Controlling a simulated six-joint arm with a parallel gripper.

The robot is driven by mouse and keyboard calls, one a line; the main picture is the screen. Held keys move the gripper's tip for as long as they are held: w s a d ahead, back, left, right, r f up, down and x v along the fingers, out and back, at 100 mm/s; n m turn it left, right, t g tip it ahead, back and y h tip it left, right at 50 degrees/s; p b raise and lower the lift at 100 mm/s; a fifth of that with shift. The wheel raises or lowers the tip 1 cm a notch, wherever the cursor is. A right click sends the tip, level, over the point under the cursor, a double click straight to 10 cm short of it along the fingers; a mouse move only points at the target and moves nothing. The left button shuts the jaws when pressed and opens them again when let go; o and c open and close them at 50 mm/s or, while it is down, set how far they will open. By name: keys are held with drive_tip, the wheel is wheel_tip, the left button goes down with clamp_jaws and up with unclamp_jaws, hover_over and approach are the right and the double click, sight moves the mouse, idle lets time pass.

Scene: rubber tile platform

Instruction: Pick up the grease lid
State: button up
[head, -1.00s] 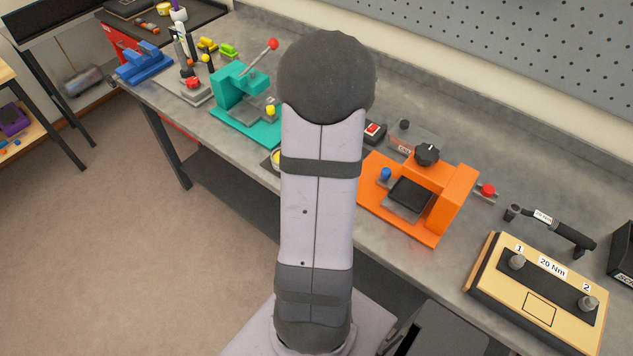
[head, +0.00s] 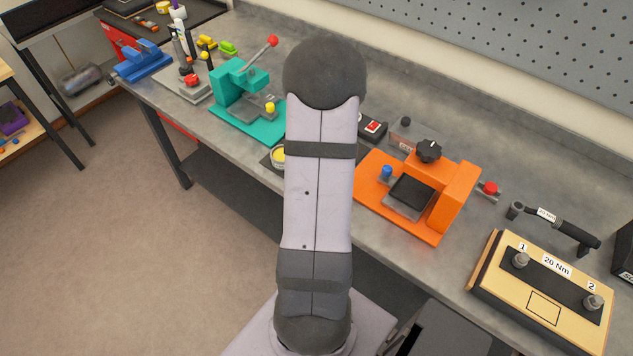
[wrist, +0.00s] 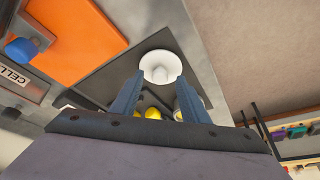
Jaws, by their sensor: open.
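A white round lid with a raised knob, which looks like the grease lid (wrist: 158,66), lies on a dark mat (wrist: 122,75) in the wrist view. My gripper (wrist: 160,78) is open, with its two blue-grey fingertips at the lid's near edge in the picture, one toward each side. I cannot tell whether they touch it. Something yellow (wrist: 152,113) shows between the fingers, partly hidden. In the head view a tin with yellow content (head: 278,154) is partly covered by my arm, which also hides my gripper and the lid.
An orange fixture (head: 452,203) with a blue knob (head: 386,172) stands close to the right of my arm. A teal press (head: 234,92) stands to the left. The bench's front edge (wrist: 212,90) is near the mat. A torque tester (head: 545,290) sits far right.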

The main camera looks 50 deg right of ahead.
drive_tip(key=shift+w+d+f, duration=0.1)
drive_tip(key=shift+w+f, duration=0.05)
drive_tip(key=shift+f, duration=0.3)
clamp_jaws()
drive_tip(key=shift+r, duration=0.1)
